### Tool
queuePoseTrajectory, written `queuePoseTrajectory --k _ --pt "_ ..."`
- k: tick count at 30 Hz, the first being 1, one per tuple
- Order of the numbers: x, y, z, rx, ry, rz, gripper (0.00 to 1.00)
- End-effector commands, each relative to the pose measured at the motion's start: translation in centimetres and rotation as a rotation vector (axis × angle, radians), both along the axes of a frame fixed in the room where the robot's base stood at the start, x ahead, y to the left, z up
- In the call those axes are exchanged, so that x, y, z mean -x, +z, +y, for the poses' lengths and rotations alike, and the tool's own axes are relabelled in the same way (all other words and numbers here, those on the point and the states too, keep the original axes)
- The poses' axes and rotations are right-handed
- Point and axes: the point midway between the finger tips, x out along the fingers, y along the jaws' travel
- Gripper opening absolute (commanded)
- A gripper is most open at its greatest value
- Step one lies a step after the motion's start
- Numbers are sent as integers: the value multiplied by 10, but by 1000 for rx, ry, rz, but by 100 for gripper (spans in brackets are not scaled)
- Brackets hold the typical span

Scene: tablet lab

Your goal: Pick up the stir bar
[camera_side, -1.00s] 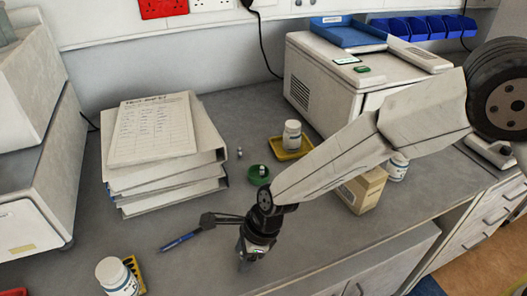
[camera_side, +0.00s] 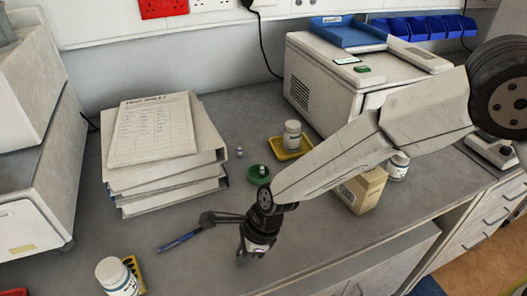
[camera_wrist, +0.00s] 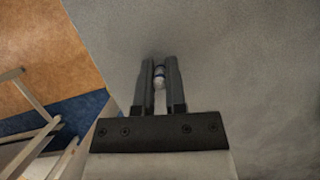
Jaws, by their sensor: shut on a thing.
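My gripper (camera_wrist: 159,78) is shut on a small pale, rounded piece, the stir bar (camera_wrist: 159,82), held between the fingertips in the wrist view. A dark part shows just beside its pale end. In the side view my gripper (camera_side: 243,252) points down over the front part of the grey bench, and the stir bar cannot be made out there. The wrist view shows plain grey bench surface beyond the fingertips.
A blue pen (camera_side: 180,241) lies left of my gripper. A green dish (camera_side: 258,178) with a small pale thing, a yellow tray (camera_side: 291,155) with a white bottle, and a cardboard box (camera_side: 362,190) stand behind. Stacked binders (camera_side: 165,180) are at left. The bench's front edge is near.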

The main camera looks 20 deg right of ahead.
Motion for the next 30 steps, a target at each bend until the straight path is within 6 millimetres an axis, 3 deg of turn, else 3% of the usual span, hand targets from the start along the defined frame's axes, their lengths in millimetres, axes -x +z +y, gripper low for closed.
queuePoseTrajectory --k 10,30 --pt "0 31 0 -2 1 -2 0" --pt "58 99 -45 -1 1 -1 0"
